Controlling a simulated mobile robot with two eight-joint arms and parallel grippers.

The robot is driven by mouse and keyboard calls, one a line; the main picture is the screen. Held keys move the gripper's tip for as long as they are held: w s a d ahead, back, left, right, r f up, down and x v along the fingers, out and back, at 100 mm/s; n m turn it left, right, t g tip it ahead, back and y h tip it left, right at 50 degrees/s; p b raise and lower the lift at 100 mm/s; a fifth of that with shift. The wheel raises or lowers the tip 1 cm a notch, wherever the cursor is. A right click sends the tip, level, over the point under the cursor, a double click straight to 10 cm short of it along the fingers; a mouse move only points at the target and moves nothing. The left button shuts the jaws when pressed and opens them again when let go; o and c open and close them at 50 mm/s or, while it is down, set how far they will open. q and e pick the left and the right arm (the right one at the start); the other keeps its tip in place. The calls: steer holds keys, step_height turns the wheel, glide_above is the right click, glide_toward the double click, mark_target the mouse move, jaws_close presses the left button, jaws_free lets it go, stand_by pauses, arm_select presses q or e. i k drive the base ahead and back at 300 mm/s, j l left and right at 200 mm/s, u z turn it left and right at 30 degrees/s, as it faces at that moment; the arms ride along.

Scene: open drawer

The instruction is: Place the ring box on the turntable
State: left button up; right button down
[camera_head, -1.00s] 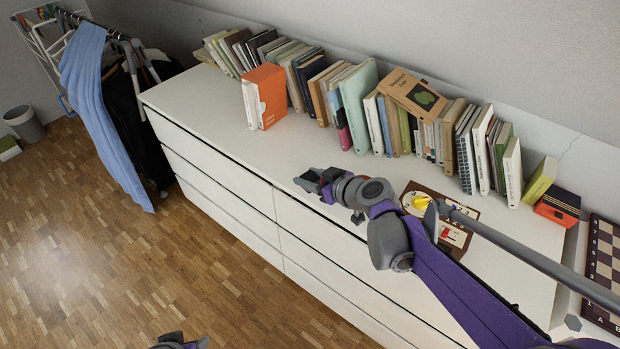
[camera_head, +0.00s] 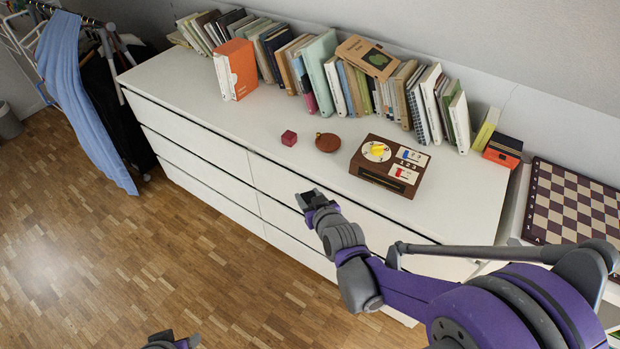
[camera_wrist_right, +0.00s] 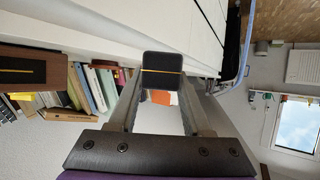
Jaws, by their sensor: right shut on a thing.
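My right gripper (camera_head: 310,200) is shut on a small dark box with a gold seam, which looks like the ring box. It shows between the fingertips in the right wrist view (camera_wrist_right: 161,70). In the head view the gripper is in front of the dresser's drawer fronts, near the top's front edge. The turntable seems to be the brown box (camera_head: 372,173) with a round pale disc and a yellow piece on it, on the dresser top, right of and behind the gripper. My left gripper (camera_head: 172,341) is mostly cut off at the bottom edge; its jaws are unclear.
A dark red cube (camera_head: 289,138) and a round brown wooden piece (camera_head: 328,143) lie left of the turntable. Books (camera_head: 320,72) line the wall. A chessboard (camera_head: 575,205) stands at right. The dresser top (camera_head: 190,105) is clear at left.

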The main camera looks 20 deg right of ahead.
mark_target(331, 141)
steer(key=k, duration=0.6)
steer(key=z, duration=1.35)
steer(key=i+j+z, duration=0.1)
steer(key=j+z, duration=0.35)
steer(key=j, duration=0.8)
steer(key=i+j, duration=0.15)
steer(key=j, duration=1.1)
steer(key=i, duration=0.05)
